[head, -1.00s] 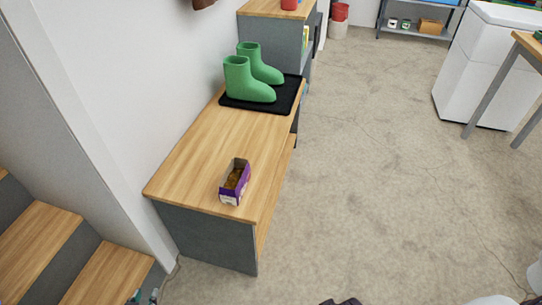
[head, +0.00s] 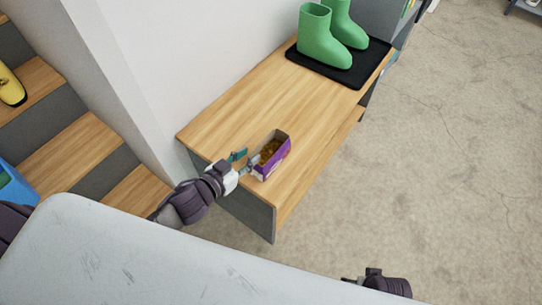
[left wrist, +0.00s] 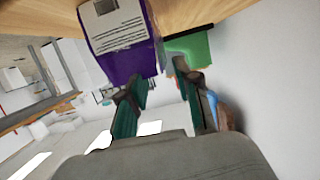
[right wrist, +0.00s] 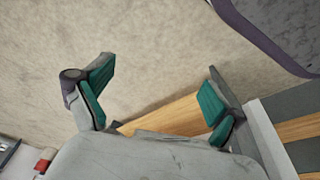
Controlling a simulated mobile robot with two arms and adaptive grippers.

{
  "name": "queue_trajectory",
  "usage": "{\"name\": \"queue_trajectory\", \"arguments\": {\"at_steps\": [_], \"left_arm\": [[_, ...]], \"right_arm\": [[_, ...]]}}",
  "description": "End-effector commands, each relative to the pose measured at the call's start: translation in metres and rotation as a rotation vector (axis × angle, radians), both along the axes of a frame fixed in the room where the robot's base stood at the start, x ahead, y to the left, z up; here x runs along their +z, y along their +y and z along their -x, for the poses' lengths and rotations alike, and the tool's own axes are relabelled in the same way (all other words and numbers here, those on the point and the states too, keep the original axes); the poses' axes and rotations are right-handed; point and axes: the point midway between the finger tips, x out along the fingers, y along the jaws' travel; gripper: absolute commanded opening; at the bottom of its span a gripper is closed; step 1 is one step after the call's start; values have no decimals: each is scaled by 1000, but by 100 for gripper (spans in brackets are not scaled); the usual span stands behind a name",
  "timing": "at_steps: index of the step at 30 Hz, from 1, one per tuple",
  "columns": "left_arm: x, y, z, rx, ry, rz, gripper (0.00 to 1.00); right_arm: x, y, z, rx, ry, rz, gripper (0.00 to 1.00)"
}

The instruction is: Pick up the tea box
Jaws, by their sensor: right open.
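The tea box (head: 274,153) is a small open-topped purple and white carton with brown contents. It stands on the near end of the wooden bench (head: 225,125). In the left wrist view the tea box (left wrist: 118,40) fills the upper middle, showing a printed white panel above purple. My left gripper (head: 245,160) is at the near left side of the box, with its fingers (left wrist: 160,73) apart. The box is ahead of the fingers and is not gripped; contact cannot be told. My right gripper (right wrist: 160,75) is open and empty, away from the box; its arm shows at the bottom of the head view.
Green boots (head: 325,38) stand on a black tray (head: 350,77) at the bench's far end. A white wall (head: 170,55) runs along the left of the bench. Wooden steps (head: 90,150) are at the left. The concrete floor (head: 440,160) on the right is clear.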

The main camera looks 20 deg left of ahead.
Motion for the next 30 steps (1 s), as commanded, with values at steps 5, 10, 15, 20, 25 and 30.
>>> {"name": "queue_trajectory", "arguments": {"at_steps": [5,10,15,20,25,30], "left_arm": [[-6,-6,-17,1,1,0,32],[-9,-9,-28,-1,-1,-2,32],[-15,-13,-52,1,-1,-2,32],[-20,-19,-65,1,2,-1,32],[-20,-20,-67,1,3,0,32],[-20,-20,-67,1,3,0,19]], "right_arm": [[9,-1,-3,-1,-6,2,94],[15,-1,-5,-2,-11,3,94],[31,-2,-9,-3,-22,2,94],[43,-2,-9,-4,-26,2,94],[45,-2,-9,-5,-25,2,94],[45,-2,-9,-5,-25,2,94]]}}
